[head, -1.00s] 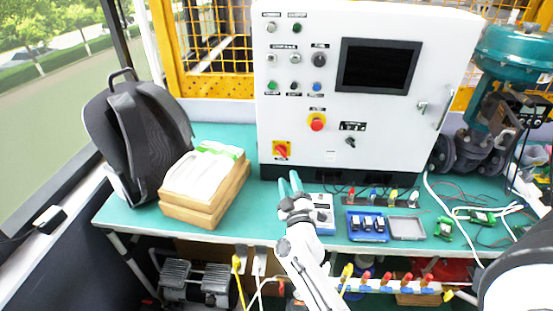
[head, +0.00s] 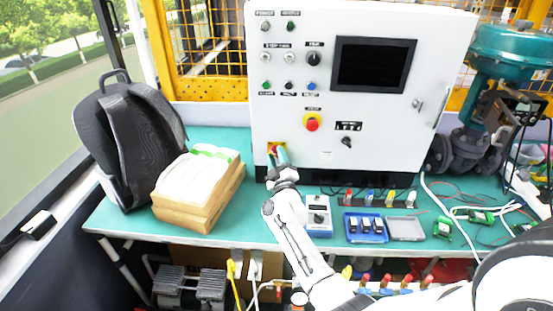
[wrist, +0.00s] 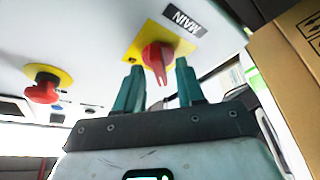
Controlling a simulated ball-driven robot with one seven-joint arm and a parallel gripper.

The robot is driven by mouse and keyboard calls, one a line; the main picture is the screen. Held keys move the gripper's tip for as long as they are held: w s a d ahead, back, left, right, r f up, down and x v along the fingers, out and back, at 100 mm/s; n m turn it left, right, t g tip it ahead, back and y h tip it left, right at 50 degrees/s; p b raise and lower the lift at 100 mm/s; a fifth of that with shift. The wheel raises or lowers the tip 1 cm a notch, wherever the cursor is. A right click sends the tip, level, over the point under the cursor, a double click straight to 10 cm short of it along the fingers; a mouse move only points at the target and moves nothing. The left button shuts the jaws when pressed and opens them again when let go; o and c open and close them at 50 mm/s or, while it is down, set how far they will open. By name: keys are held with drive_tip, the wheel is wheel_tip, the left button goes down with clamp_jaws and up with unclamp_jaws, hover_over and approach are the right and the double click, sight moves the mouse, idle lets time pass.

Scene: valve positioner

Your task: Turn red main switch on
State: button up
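The red main switch (wrist: 157,58) sits on a yellow plate (wrist: 185,45) beside a label reading MAIN in the wrist view. In the head view the switch (head: 272,149) is at the lower left of the white control cabinet, partly hidden by my gripper. My gripper (wrist: 158,70) has its two teal fingers apart, one on each side of the red handle. I cannot tell whether either finger touches it. In the head view my gripper (head: 278,157) is up against the cabinet's lower left front.
A red emergency stop button (head: 312,123) on a yellow base is up and right of the switch. A cardboard box pile (head: 195,200) with papers and a black backpack (head: 130,140) stand to the left. A small meter (head: 319,215) and blue tray (head: 365,238) lie at right.

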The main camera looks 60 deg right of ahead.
clamp_jaws()
